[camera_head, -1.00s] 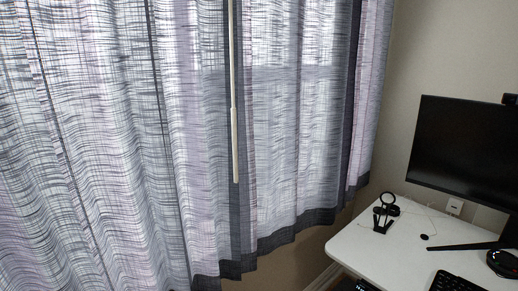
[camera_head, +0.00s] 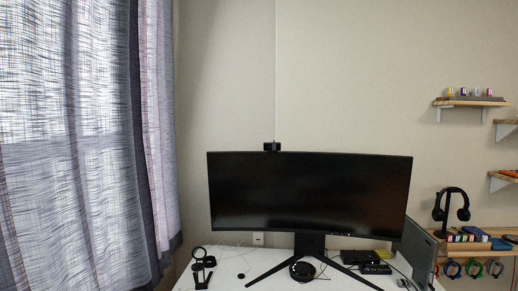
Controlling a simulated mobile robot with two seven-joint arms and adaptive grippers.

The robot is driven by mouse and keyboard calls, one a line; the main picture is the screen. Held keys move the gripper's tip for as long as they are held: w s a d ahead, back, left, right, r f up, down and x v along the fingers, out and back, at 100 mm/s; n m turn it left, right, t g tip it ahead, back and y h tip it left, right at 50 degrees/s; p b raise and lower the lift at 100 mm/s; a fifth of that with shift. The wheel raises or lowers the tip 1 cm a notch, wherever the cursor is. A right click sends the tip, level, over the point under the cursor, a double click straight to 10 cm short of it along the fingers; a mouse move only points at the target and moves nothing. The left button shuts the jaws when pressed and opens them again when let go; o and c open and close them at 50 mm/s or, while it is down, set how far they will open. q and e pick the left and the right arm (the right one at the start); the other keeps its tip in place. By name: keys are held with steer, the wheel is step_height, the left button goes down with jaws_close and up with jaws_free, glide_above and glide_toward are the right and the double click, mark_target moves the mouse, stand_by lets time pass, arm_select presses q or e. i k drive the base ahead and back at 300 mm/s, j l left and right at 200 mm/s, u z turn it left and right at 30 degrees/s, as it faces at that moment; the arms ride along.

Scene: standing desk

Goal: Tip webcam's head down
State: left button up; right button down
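The webcam (camera_head: 272,146) is a small black box on top of the wide dark monitor (camera_head: 310,192), left of the middle of its upper edge. It is small in the view, and the tilt of its head is hard to tell. The monitor stands on a splayed black stand on the white desk (camera_head: 228,262). Neither of my grippers shows in the head view.
A black ring-topped stand (camera_head: 201,268) is at the desk's left. A round black device (camera_head: 301,270) and small black boxes (camera_head: 366,257) lie under the monitor. Headphones (camera_head: 452,207) and wall shelves (camera_head: 470,102) are at the right. Curtains (camera_head: 80,140) hang at the left.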

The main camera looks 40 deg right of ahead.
mark_target(267, 147)
steer(key=z, duration=1.5)
